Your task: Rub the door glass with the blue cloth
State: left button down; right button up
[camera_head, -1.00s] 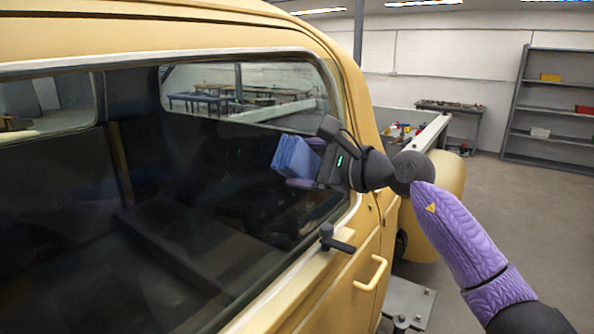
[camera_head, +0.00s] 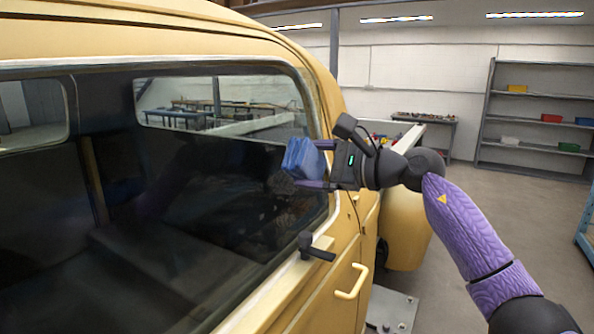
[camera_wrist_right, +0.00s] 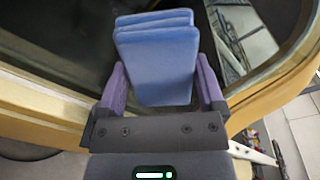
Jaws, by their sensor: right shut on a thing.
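The blue cloth (camera_head: 303,159) is a folded pad held in my right gripper (camera_head: 318,164), in front of the right part of the door glass (camera_head: 180,220). In the right wrist view the cloth (camera_wrist_right: 157,62) sits between the two purple fingers of the right gripper (camera_wrist_right: 160,85), with the dark glass (camera_wrist_right: 80,35) behind it. I cannot tell whether the cloth touches the glass. The glass is dark and reflective, set in the yellow vehicle door (camera_head: 335,295). My left gripper is not in view.
A black knob (camera_head: 315,247) and a yellow door handle (camera_head: 352,283) stick out below the glass. The window frame's right edge is close to my right gripper. Shelves (camera_head: 535,95) stand far right, with open floor before them.

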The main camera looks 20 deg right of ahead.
jog(key=shift+b+v, duration=0.3)
jog(key=shift+v, duration=0.6)
jog(key=shift+s, duration=0.1)
jog(key=b+v, duration=0.1)
jog(key=v, duration=0.1)
jog(key=shift+s+d+f, duration=0.1)
jog(key=shift+s+d, duration=0.15)
jog(key=shift+d, duration=0.05)
jog(key=shift+s, duration=0.15)
